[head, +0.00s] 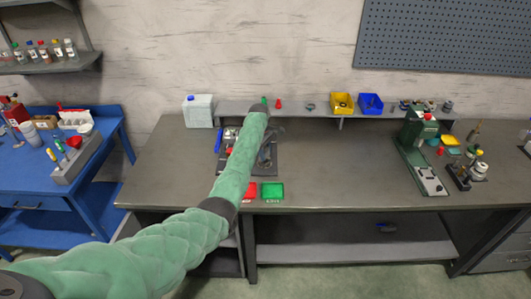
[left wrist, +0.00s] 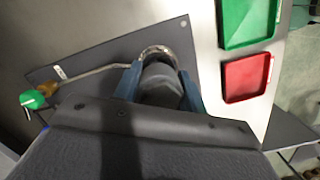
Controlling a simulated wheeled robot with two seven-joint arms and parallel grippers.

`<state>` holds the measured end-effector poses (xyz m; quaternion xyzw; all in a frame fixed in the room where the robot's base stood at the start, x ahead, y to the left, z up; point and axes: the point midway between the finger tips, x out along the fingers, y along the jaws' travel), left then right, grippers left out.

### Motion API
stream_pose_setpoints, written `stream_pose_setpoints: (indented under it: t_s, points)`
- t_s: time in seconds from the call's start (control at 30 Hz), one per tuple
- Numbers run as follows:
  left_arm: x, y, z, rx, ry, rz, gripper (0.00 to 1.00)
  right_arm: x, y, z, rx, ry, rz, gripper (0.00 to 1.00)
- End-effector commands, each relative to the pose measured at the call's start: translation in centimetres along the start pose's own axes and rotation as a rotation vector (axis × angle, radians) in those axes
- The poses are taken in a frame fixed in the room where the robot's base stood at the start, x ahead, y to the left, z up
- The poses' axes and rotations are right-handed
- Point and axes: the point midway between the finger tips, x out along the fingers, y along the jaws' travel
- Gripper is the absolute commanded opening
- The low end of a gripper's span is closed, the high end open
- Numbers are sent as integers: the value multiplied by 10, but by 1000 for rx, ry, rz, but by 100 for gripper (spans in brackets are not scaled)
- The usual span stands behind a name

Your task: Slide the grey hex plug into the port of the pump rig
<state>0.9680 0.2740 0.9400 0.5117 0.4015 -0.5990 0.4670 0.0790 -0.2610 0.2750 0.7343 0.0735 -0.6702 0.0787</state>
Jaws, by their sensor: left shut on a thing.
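My left gripper (head: 267,150) is over the pump rig on the bench, and my forearm covers much of the rig. In the left wrist view the blue-grey fingers of the left gripper (left wrist: 158,84) are shut on the grey hex plug (left wrist: 160,92). The plug's far end is at a metal ring (left wrist: 156,51), seemingly the port of the pump rig. I cannot tell whether the plug is inside the ring or just in front of it. The rig's dark base plate (left wrist: 75,75) carries a thin pipe and a green knob (left wrist: 32,99). My right gripper is not in view.
A green tray (head: 272,191) and a red tray (head: 249,190) lie at the bench's front edge. A raised shelf (head: 300,108) behind holds yellow (head: 341,103) and blue (head: 371,104) bins. A green press (head: 418,150) stands right. The bench between is clear.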

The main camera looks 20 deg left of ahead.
Motion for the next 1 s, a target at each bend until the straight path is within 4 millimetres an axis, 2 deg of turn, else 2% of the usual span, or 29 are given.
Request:
stream_pose_setpoints:
  t_s: [0.3,1.0]
  points:
    - [-2,0,0,0,0,0,11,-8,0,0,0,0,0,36]
    - [-2,0,0,0,0,0,11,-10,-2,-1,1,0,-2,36]
